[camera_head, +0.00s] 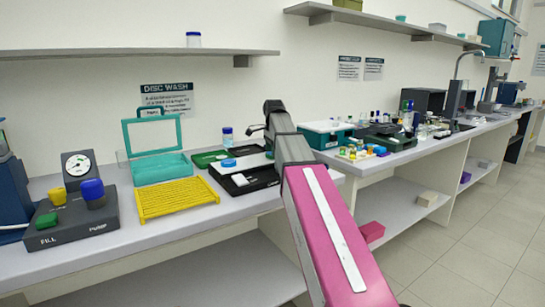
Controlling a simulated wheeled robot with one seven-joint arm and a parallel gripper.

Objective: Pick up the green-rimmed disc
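I cannot make out a green-rimmed disc for certain. A blue disc-like lid (228,162) lies by a flat dark green tray (203,160) on the bench. A small white piece (239,180) lies on a black tray (262,179) in front of it. My arm, pink with a dark grey forearm, reaches up across the middle and hides part of the bench behind it. My gripper (256,130) seems to be at the dark far end of the arm, above the back of the bench. Its fingers are too small and too hidden to read.
A yellow ribbed rack (177,198) and a teal open frame box (158,168) stand left of the trays. A pump box (72,220) with knobs and a gauge (78,164) stand further left. A shelf (120,52) hangs above. The right bench is crowded.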

